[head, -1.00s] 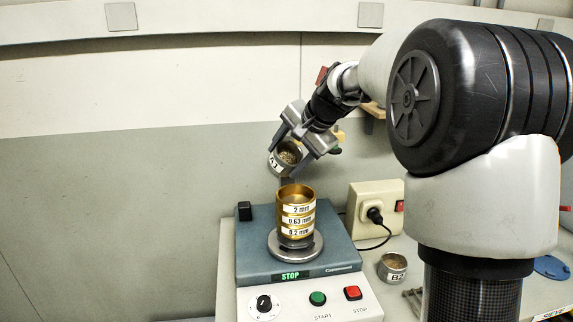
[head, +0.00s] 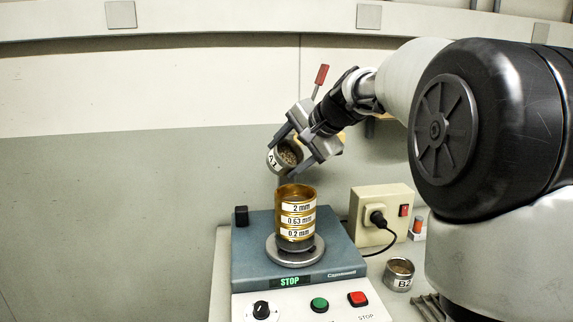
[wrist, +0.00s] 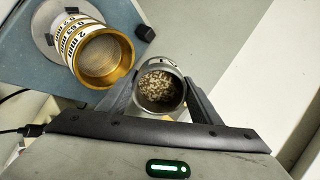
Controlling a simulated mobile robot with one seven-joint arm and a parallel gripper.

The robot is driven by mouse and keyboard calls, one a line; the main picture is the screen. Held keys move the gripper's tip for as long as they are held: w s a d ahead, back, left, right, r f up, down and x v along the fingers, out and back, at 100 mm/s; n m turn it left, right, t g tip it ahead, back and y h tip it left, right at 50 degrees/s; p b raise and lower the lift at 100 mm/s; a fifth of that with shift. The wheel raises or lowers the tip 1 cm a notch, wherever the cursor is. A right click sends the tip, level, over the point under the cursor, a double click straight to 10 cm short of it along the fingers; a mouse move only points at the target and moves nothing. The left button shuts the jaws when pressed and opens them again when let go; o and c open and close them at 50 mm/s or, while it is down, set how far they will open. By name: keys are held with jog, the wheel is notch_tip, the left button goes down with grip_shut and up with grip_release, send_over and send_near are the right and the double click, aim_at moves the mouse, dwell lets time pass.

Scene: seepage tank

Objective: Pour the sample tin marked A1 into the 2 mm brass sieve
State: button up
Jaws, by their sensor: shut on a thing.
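The sample tin marked A1 (head: 285,157) is a small grey metal tin with a white label, held tilted above the sieve stack. Its mouth shows pale grains inside, also in the wrist view (wrist: 160,88). My gripper (head: 299,146) is shut on the tin, one finger on each side. The 2 mm brass sieve (head: 296,203) is the top of the stack, above the 0.63 mm and 0.2 mm sieves. In the wrist view the open sieve (wrist: 104,58) lies left of the tin, and its visible inside looks bare. I cannot tell whether grains are falling.
The stack stands on a blue-grey shaker (head: 245,262) whose display reads STOP. A tin marked B2 (head: 399,275) stands to the right on the bench. A cream socket box (head: 381,212) with a plug and cable stands behind it. The grey wall is behind.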

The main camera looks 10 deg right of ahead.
jog(key=shift+s+d+f+t+y+b, duration=0.15)
jog(key=shift+f+t+y+b, duration=0.55)
jog(key=shift+b, duration=3.3)
jog(key=shift+s+r+t+b, duration=0.1)
jog(key=shift+r+t+b, duration=0.2)
jog(key=shift+t+b, duration=0.5)
